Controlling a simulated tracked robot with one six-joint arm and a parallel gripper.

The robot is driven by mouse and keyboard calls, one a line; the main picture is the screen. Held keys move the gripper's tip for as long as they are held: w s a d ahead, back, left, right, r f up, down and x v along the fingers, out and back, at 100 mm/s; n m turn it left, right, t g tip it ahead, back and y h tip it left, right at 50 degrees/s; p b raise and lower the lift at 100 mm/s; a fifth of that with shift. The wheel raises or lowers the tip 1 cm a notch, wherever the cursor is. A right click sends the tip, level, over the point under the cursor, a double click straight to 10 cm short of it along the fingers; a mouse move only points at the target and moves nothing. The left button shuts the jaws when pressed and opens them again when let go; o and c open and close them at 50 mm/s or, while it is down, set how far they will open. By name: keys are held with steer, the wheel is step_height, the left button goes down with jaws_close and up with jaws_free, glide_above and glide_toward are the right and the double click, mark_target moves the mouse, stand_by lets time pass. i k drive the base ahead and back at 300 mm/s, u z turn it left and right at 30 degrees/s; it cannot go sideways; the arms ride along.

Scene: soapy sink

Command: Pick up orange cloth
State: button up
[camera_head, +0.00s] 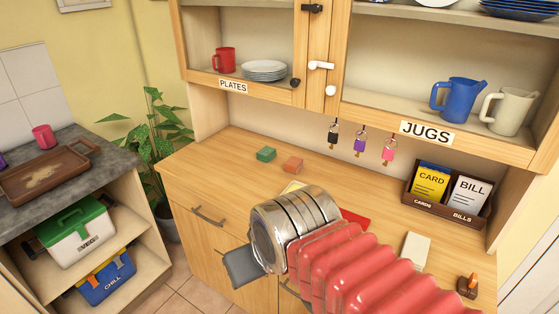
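A small orange folded, block-like thing (292,164) lies on the wooden counter (225,150), near its back; it may be the orange cloth, but it is too small to tell. A similar green one (266,154) lies just left of it. My gripper (242,267) is in front of the counter's front edge, below and left of the orange thing and well apart from it. Only a dark grey part of it shows past my metal wrist. My wrist and red ribbed arm hide its fingertips and part of the counter.
A yellow item (293,186) and a red item (355,218) are partly behind my arm. A white pad (415,249) and a card-and-bill rack (447,194) stand right. Keys (360,143) hang beneath the cupboard. A plant (150,130) stands left. The counter's left part is clear.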

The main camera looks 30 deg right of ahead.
mark_target(293, 165)
steer(key=k, duration=1)
steer(key=z, duration=0.75)
steer(key=i, duration=0.45)
steer(key=u, duration=0.15)
